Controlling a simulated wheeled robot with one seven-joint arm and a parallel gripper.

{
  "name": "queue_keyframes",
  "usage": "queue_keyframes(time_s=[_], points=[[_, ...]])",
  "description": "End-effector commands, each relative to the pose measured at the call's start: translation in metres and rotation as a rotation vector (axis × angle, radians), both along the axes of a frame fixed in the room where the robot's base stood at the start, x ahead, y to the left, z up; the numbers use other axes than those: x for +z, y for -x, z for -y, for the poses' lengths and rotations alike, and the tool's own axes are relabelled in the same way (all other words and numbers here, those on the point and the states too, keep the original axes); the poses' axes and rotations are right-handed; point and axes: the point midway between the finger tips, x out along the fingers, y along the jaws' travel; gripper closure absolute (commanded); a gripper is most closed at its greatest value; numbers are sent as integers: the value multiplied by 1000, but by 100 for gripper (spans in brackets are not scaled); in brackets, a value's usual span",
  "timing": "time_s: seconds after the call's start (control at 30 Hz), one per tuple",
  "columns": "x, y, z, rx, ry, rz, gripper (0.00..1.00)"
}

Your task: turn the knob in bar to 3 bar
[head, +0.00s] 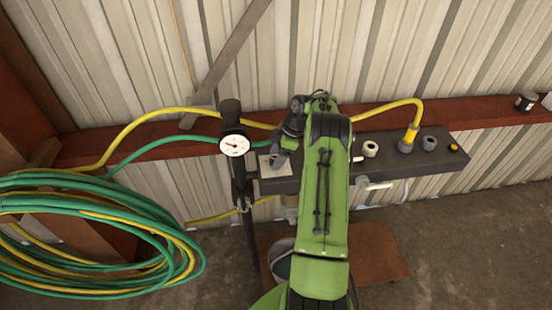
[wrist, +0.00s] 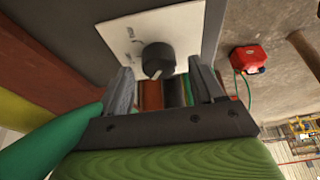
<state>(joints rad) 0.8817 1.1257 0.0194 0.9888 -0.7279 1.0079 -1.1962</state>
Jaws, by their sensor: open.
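The knob (wrist: 157,58) is dark and round, with a light pointer mark, on a white plate (wrist: 183,22) in the wrist view. The markings on the plate are too small to read. My gripper (wrist: 160,68) is open, with one finger on each side of the knob in the picture; I cannot tell whether either touches it. In the head view the white plate (head: 265,166) shows beside my gripper (head: 279,157), and the knob is largely hidden there. A round white gauge (head: 235,145) stands left of the plate; its scale is too small to read.
The dark panel (head: 440,160) carries grey fittings (head: 370,149) and a yellow hose (head: 390,107). A white lever (head: 375,184) sticks out below it. Coiled green and yellow hoses (head: 90,285) hang at left. A red box (wrist: 249,58) shows at right in the wrist view.

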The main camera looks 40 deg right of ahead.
Motion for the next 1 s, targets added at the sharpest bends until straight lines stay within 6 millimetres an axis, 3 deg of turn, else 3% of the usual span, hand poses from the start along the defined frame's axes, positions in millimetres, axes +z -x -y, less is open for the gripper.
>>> queue_keyframes(time_s=[0.33, 0.7, 1.0], points=[[-8, -2, -3, 0, 1, 0, 33], [-7, -2, -2, -1, 1, 0, 89], [-8, -2, -2, -41, 2, 1, 89]])
